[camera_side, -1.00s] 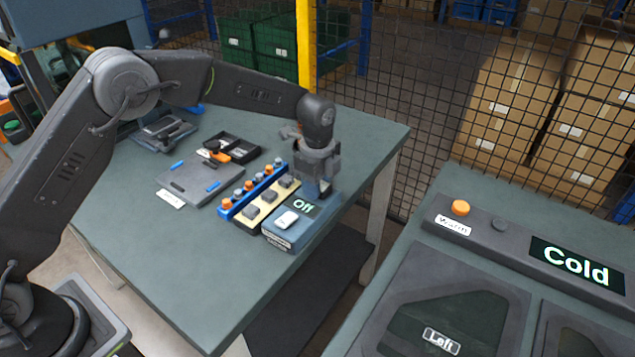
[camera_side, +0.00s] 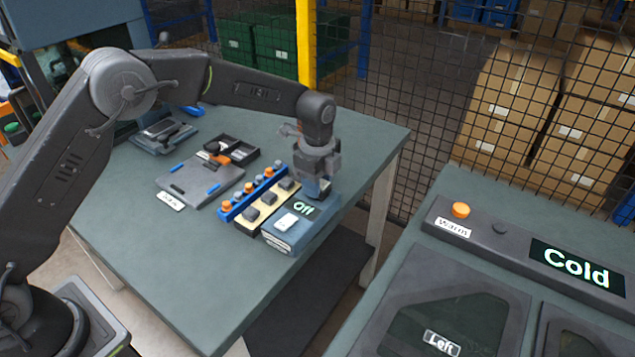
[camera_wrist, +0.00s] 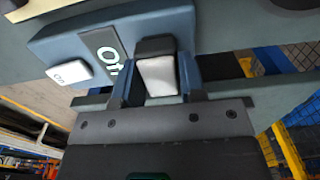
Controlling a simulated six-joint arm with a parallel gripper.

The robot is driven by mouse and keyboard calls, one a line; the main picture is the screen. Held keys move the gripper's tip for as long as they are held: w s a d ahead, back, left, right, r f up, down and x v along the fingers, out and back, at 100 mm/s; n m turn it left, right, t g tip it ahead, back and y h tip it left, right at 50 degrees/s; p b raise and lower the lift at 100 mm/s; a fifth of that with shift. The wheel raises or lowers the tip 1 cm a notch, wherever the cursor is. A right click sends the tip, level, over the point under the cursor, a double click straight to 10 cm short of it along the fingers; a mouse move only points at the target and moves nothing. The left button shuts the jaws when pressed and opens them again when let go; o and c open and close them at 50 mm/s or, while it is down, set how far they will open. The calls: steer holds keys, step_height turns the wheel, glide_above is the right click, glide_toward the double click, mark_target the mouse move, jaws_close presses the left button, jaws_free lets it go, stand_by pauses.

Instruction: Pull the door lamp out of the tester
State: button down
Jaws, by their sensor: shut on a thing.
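The tester (camera_side: 288,241) is a blue box at the front right of the table. Its display (camera_side: 303,208) reads "Off" and it has a white button (camera_side: 287,221). My gripper (camera_side: 316,194) points down at the tester's far end. In the wrist view, the tester (camera_wrist: 190,22) lies across the top, and my gripper's blue fingers (camera_wrist: 157,78) are shut on the door lamp (camera_wrist: 157,77), a small block with a pale face and dark end. The lamp is at the tester's edge; I cannot tell how deep it sits. In the side view my fingers hide it.
Beside the tester stand a cream rack (camera_side: 246,222) with several grey blocks and a blue rack (camera_side: 230,211) with several orange and blue pegs. A grey panel (camera_side: 197,178) and black tray (camera_side: 243,152) lie further left. A second bench with a "Cold" display (camera_side: 577,267) stands right.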

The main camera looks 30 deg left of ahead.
steer(key=shift+r, duration=3)
